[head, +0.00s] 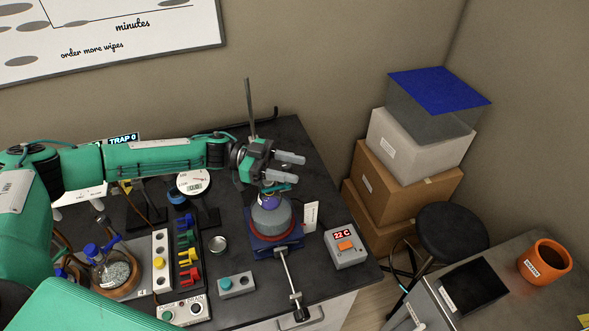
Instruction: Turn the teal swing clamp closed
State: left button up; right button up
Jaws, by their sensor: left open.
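A small teal bar, which looks like the teal swing clamp (282,188), lies just below my left gripper's fingers. It sits above the purple neck of a grey domed vessel (271,216). My left gripper (299,168) is open, its two grey fingers pointing right, one above the other in the picture. Nothing shows between the fingers. I cannot tell whether the lower finger touches the teal bar. The gripper body and fingers hide part of the clamp and its mount. My right gripper is not in view.
A thin upright rod (248,108) rises behind the gripper. A grey box with an orange button (345,246) stands to the vessel's right. Colored levers (187,250), a flask (108,268) and a round gauge (193,182) crowd the left. Stacked boxes (405,185) stand beyond the bench.

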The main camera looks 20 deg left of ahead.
pick_arm(q)
jog(key=a+b, duration=0.2)
jog(key=a, duration=0.3)
jog(key=shift+a+f, duration=0.15)
jog(key=shift+a, duration=0.1)
jog(key=shift+a+b, duration=0.3)
jog(key=shift+a, duration=0.1)
